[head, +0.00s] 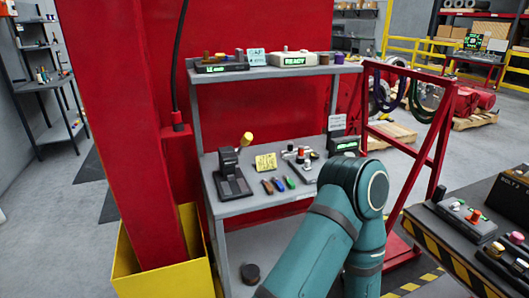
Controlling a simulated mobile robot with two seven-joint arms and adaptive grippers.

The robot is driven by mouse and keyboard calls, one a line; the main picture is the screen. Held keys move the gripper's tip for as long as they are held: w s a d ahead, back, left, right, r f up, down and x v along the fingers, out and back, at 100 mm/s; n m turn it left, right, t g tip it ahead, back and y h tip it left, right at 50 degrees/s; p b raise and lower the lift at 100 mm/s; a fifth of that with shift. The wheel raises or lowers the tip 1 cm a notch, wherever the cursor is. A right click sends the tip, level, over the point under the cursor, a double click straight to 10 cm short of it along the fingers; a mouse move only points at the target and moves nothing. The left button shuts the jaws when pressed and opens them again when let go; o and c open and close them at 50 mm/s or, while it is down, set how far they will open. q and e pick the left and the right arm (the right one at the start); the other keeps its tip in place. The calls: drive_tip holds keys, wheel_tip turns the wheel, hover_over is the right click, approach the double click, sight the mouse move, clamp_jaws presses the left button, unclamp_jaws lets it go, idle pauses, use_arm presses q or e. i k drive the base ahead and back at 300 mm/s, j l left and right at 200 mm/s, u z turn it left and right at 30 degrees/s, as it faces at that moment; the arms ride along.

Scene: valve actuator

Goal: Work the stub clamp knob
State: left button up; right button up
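A black clamp-like device (231,177) stands on the left of the grey bench's worktop. A yellow knob or handle (246,139) shows at its upper right. I cannot tell for certain whether this is the stub clamp knob. A teal link of my own arm rises from the bottom middle and covers part of the bench's right front. Neither of my grippers is in view.
A red frame (440,150) stands right.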

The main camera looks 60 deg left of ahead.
sight(314, 156)
drive_tip(key=u, duration=1.7)
